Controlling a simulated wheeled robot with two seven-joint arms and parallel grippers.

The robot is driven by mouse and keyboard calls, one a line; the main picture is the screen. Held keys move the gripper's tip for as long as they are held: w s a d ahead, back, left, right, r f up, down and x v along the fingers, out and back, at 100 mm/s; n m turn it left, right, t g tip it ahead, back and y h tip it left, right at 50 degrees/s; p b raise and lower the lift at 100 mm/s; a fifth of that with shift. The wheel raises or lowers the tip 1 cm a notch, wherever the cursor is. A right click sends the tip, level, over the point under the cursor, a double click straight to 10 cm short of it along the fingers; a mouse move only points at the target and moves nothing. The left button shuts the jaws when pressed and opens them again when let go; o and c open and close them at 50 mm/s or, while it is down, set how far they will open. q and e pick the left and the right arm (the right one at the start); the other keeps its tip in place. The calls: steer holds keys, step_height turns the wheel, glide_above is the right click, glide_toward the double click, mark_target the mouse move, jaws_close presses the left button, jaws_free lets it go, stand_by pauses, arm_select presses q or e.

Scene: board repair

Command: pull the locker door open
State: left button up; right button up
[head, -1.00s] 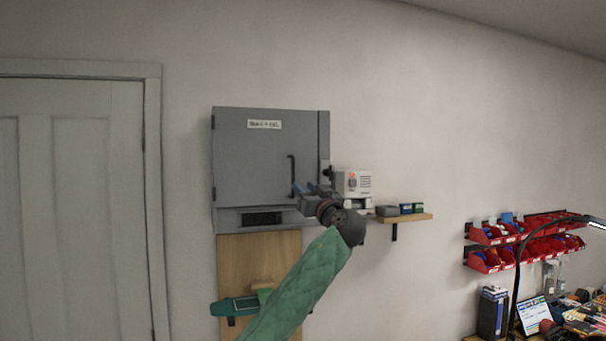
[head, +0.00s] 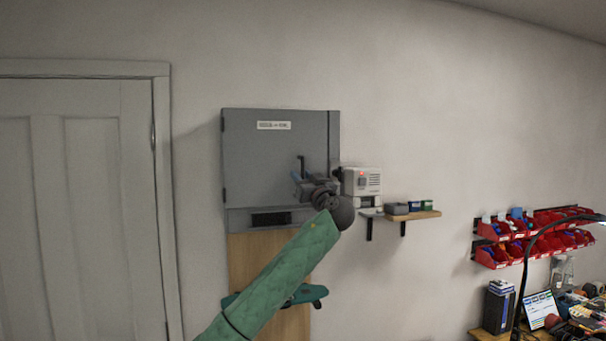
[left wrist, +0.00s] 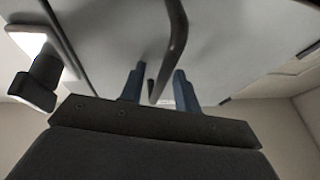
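The grey locker (head: 252,165) hangs on the wall, with a label near its top. Its door looks shut. A dark vertical bar handle (head: 301,163) is on the door's right side; the gripper hides its lower part. My left gripper (head: 302,184) is at the handle's lower end. In the left wrist view the handle (left wrist: 177,40) runs down between the two blue fingers of the gripper (left wrist: 159,88). The fingers are apart, with gaps beside the bar, and do not appear to grip it. My right gripper is in neither view.
A small wall shelf (head: 410,215) holds little boxes. A wooden panel (head: 240,258) is below the locker. A door (head: 85,210) is at left; red bins (head: 495,256) are at right.

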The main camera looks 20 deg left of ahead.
arm_select(q)
jaws_close()
